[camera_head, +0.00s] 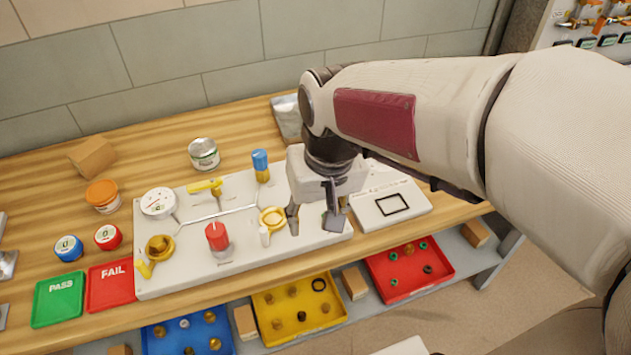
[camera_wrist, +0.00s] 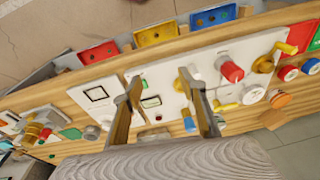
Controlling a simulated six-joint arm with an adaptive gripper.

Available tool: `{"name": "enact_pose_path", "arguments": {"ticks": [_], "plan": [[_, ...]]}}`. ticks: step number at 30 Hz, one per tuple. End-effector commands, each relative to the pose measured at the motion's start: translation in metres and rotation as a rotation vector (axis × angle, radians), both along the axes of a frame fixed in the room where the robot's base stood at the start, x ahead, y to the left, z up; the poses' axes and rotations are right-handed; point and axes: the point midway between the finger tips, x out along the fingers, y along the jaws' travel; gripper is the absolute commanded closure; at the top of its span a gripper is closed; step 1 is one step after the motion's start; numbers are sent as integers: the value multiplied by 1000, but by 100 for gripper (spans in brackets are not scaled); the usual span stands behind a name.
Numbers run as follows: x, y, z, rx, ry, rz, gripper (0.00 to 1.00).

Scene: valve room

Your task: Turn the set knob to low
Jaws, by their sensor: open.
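A red knob (camera_head: 217,236) stands upright on the white panel (camera_head: 185,280), left of my gripper; no set or low marking is legible. The red knob also shows in the wrist view (camera_wrist: 232,71), right of the fingers. My gripper (camera_head: 314,222) is open and empty, pointing down over the panel's right part, apart from the red knob. In the wrist view, a small green part (camera_wrist: 143,83) and a small display (camera_wrist: 150,102) show between the fingers. My gripper hides part of the panel's right end in the head view.
The panel also bears a round gauge (camera_head: 158,203), a yellow lever (camera_head: 205,186), a blue-topped fitting (camera_head: 262,165) and a yellow ring handle (camera_head: 272,219) between red knob and gripper. A tin (camera_head: 204,153) stands behind. PASS (camera_head: 58,299) and FAIL (camera_head: 111,285) trays lie left.

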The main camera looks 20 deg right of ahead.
Motion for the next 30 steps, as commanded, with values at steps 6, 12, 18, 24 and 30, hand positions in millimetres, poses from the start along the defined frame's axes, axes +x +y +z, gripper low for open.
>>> {"name": "enact_pose_path", "arguments": {"ticks": [6,12,18,24,30], "plan": [[-13,-7,7,12,-25,-34,59],[-19,-13,14,15,-53,-59,59],[-20,-18,20,15,-74,-73,59],[-21,-19,22,15,-79,-76,59],[-20,-19,22,15,-79,-76,59]]}}
